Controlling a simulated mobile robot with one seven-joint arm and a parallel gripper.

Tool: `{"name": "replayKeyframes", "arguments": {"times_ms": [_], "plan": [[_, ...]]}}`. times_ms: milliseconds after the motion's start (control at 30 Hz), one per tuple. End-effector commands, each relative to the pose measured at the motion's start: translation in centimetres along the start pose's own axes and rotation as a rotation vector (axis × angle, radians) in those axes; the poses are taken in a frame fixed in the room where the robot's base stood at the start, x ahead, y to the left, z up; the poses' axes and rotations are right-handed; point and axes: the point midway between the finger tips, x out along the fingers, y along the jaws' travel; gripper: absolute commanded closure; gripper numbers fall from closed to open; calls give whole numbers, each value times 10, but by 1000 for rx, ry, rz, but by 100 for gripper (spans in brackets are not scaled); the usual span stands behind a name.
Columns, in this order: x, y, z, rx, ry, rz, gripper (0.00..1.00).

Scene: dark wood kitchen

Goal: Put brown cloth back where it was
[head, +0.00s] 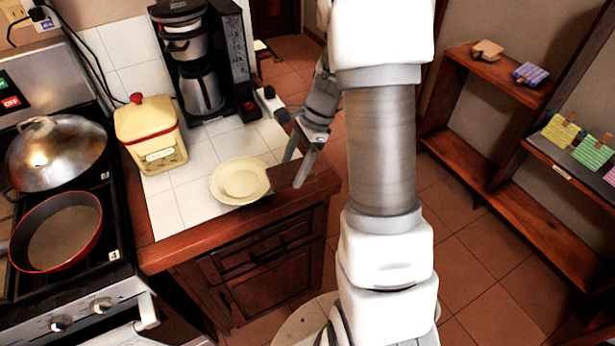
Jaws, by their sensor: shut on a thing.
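My gripper (297,170) is over the right front corner of the tiled counter, at the right edge of a cream plate. Its fingers point down and are shut on a dark brown piece, which I take to be the brown cloth (281,177). The cloth overlaps the plate's right rim in the picture. Its far side is hidden by the fingers, and I cannot tell whether it touches the plate or counter.
The cream plate (238,181) lies on the white tiled counter (190,207). A yellow canister (150,135) and a coffee maker (200,65) stand behind it. A stove with a red pan (60,232) is left. A wooden shelf (478,160) at right bears several small coloured cloths (560,132).

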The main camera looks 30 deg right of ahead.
Motion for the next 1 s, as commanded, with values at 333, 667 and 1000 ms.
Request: {"name": "replayKeyframes", "arguments": {"times_ms": [333,667,1000], "plan": [[-35,24,-62,1012,0,-426,72],[-47,38,-84,1343,2,-561,72],[-7,-14,-84,1361,4,-564,72]]}}
